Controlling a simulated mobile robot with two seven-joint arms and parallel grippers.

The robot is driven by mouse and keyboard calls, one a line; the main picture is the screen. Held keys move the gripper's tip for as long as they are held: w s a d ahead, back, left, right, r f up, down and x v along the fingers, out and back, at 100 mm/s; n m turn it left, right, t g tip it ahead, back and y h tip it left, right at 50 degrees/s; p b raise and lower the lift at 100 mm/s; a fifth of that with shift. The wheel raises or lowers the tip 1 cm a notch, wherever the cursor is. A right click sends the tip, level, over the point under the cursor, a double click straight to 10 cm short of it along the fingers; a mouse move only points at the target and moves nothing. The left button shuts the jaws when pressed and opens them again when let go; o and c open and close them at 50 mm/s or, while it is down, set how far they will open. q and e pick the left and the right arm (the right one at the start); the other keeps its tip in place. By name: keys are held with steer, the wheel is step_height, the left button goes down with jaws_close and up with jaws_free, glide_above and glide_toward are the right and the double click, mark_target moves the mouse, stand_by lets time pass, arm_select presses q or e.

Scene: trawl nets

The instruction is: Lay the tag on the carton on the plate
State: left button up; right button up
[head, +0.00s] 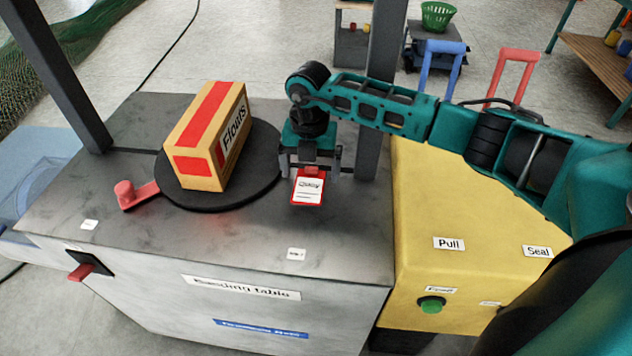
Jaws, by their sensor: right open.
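The tag (308,190) is a small white card with a red border and dark lettering, which seems to read "Quay". It shows at the fingertips of my right gripper (311,166), which is open and points down over the grey table, just right of the plate. I cannot tell whether the tag touches the tabletop. The carton (186,156) is a tan box with red bands and the word "Floats". It lies on the round dark plate (215,199), left of my right gripper and apart from it. My left gripper is out of view.
The banding table (225,245) has a red lever (137,194) left of the plate, and grey posts rise at its left and back right. A yellow cabinet (433,215) with a green button (431,304) adjoins on the right. The front tabletop is mostly clear.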

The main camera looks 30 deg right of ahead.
steer(key=shift+f, duration=0.25)
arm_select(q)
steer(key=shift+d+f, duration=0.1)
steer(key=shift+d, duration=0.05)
arm_select(e)
steer(key=shift+a, duration=0.1)
steer(key=shift+c, duration=0.4)
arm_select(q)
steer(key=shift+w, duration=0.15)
arm_select(e)
steer(key=c, duration=1.1)
steer(key=shift+r, duration=0.1)
steer(key=shift+c, duration=0.2)
